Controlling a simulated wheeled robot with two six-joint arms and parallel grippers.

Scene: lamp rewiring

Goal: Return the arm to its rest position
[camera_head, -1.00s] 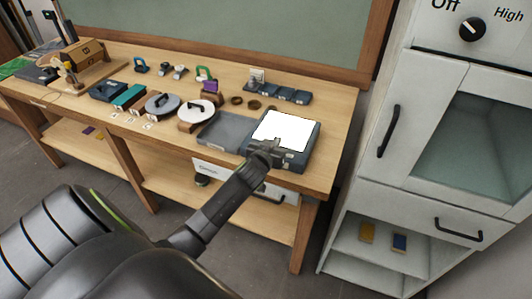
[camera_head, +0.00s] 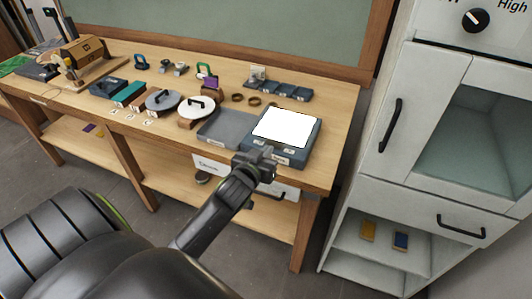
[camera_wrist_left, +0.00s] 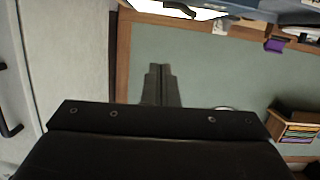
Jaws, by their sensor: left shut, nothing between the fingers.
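My left arm comes in from the lower left in the head view. Its gripper (camera_head: 262,163) is in front of the near edge of the bench, by the blue-grey box with a white top (camera_head: 285,127). In the left wrist view the two fingers (camera_wrist_left: 160,72) are together, shut, with nothing between them. The gripper looks apart from the box, though the exact gap is hard to tell. My right gripper is in neither view.
The wooden workbench (camera_head: 335,125) holds a grey tray (camera_head: 226,128), a white round lidded piece (camera_head: 197,107), a grey round one (camera_head: 162,102) and small parts. A white drawer (camera_head: 215,168) hangs under the bench. A white cabinet (camera_head: 377,187) stands at the right.

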